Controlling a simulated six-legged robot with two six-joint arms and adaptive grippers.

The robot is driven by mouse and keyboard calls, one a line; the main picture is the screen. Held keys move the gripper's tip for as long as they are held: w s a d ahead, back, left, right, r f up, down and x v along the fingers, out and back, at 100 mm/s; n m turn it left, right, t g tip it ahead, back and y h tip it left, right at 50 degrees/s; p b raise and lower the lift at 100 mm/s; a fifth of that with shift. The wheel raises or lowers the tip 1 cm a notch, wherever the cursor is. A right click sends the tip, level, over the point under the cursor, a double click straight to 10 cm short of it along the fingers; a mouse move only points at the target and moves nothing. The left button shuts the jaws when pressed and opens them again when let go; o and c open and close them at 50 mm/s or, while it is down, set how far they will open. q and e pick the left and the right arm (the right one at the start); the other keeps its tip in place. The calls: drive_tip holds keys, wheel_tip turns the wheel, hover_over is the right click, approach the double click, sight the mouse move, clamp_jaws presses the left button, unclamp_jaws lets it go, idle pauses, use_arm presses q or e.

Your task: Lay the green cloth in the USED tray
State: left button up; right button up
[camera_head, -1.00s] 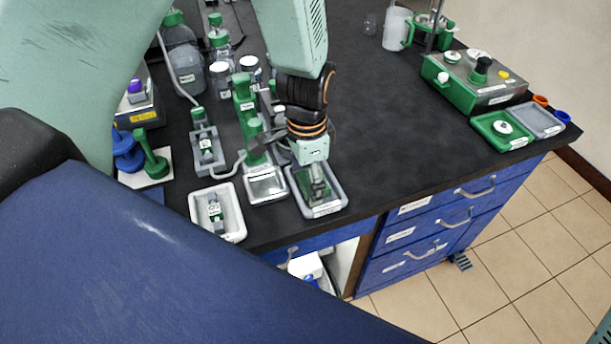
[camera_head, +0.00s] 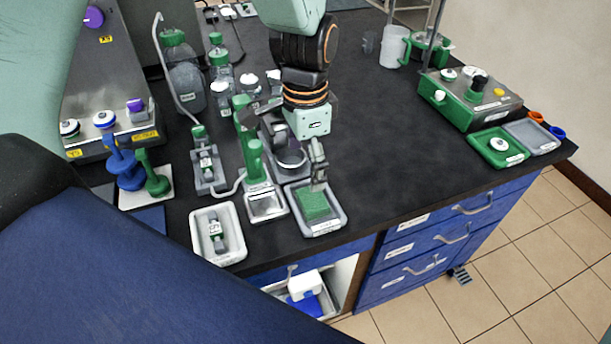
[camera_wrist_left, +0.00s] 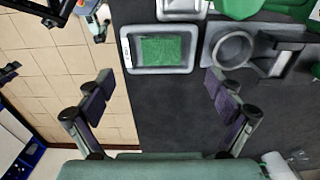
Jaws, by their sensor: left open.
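The green cloth (camera_head: 314,205) lies flat in a grey tray (camera_head: 335,215) at the front edge of the bench. The tray has a white label on its front rim, too small to read. In the left wrist view the cloth (camera_wrist_left: 161,50) lies inside the tray (camera_wrist_left: 128,62), apart from my fingers. My left gripper (camera_head: 300,163) is open and empty, above and just behind the tray. In the wrist view its two fingers (camera_wrist_left: 160,95) stand wide apart with nothing between them. My right gripper is not in view.
A white tray (camera_head: 237,246) with a small green-and-white device stands at left. Close to the gripper are a green stand (camera_head: 255,165) and a grey ring-shaped holder (camera_wrist_left: 212,48). A green tray (camera_head: 484,155) and another grey tray (camera_head: 545,143) are at far right. The bench centre is clear.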

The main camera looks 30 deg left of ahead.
sight(306, 202)
use_arm(q)
wheel_tip(306, 202, up, 2)
drive_tip(key=shift+d+r, duration=0.1)
idle(0.4)
wheel_tip(306, 202, down, 12)
drive_tip(key=shift+r+b, duration=0.1)
drive_tip(key=shift+b, duration=0.7)
drive_tip(key=shift+w+r, duration=0.1)
drive_tip(key=shift+r, duration=0.6)
drive_tip(key=shift+s+r+p, duration=0.2)
drive_tip(key=shift+r+p, duration=0.1)
drive_tip(key=shift+r, duration=0.75)
drive_tip(key=shift+w+f, duration=0.15)
